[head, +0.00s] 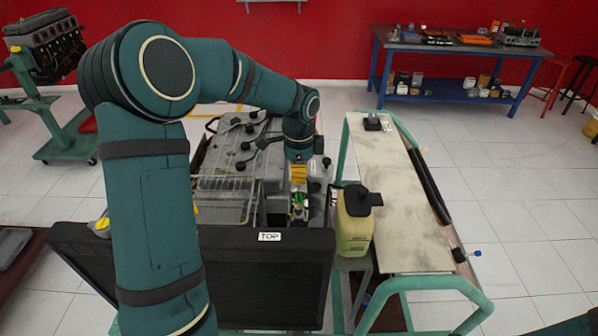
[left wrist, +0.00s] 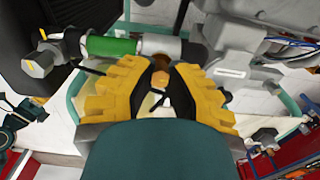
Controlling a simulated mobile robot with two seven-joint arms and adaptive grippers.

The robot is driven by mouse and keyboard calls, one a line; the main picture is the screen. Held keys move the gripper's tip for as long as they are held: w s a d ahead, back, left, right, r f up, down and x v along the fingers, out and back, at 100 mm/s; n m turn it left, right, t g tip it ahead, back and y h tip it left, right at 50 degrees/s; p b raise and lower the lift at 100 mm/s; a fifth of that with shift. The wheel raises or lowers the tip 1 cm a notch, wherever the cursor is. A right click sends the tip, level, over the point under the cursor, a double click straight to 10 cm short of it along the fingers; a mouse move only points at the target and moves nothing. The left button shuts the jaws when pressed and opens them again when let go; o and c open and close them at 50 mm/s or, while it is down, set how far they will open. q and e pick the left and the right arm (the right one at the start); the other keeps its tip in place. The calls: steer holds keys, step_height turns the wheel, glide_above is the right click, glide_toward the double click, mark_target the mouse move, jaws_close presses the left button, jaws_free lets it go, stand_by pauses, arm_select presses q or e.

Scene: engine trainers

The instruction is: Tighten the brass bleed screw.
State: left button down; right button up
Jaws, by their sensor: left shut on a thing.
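My left gripper (head: 299,182) reaches down over the right side of the engine, beside the radiator. Its yellow fingers also show in the left wrist view (left wrist: 161,88). They are shut around the brass bleed screw (left wrist: 160,79), a small brass-coloured piece between the dark fingertips. Fingers hide much of the screw, and in the head view I cannot make it out. A green and grey cylindrical fitting (left wrist: 112,46) lies just beyond the fingertips. My right gripper is out of view.
The engine (head: 235,150) sits behind the black radiator (head: 200,270) marked TOP. A yellowish fluid bottle (head: 353,228) stands close to the right of the gripper. A long pale board (head: 395,200) on a green frame lies farther right. Open tiled floor surrounds the stand.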

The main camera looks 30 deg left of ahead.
arm_select(q)
steer(key=c, duration=0.9)
jaws_free()
steer(key=shift+r, duration=0.1)
step_height(320, 180, up, 12)
steer(key=shift+f, duration=0.1)
steer(key=shift+s, duration=0.1)
